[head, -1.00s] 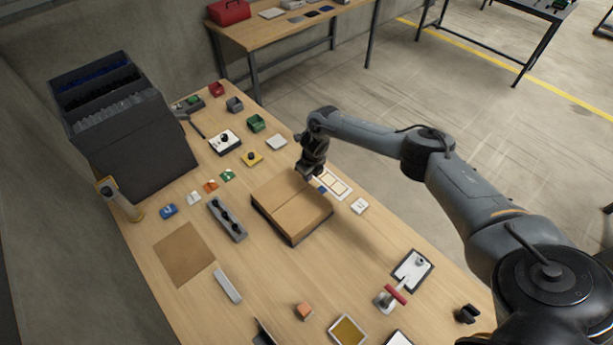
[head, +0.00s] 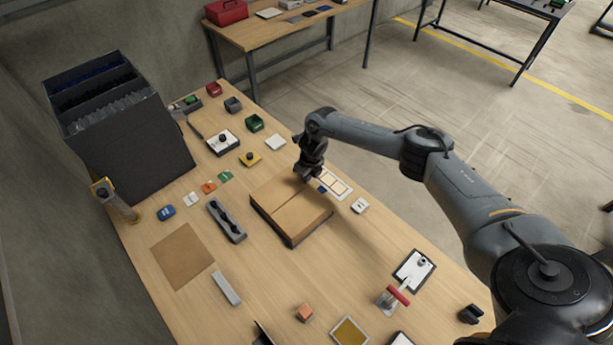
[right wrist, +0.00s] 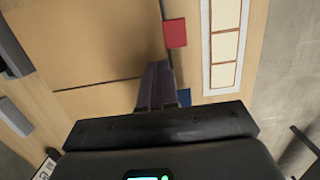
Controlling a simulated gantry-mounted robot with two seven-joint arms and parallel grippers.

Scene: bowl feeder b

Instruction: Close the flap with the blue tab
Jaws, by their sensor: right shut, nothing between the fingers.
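A low box (head: 287,218) with tan flaps and dark sides lies on the table. Its two flaps look about flat, with a seam between them. The blue tab (right wrist: 184,97) shows at the box's edge in the right wrist view, partly hidden by my fingers; a small blue patch also shows beside my gripper in the head view (head: 322,189). A red tab (right wrist: 175,33) sticks out along the same edge. My right gripper (head: 305,178) is shut and empty, its fingertips over the box by the seam and the blue tab. I cannot tell whether they touch. My left gripper is out of view.
A white card with cream panels (head: 337,184) lies just past the tab edge. A grey block with dark holes (head: 226,221) stands left of the box. Small coloured bins stand farther back. A red-handled clamp (head: 393,297) is at the front right. Bare tabletop lies in front of the box.

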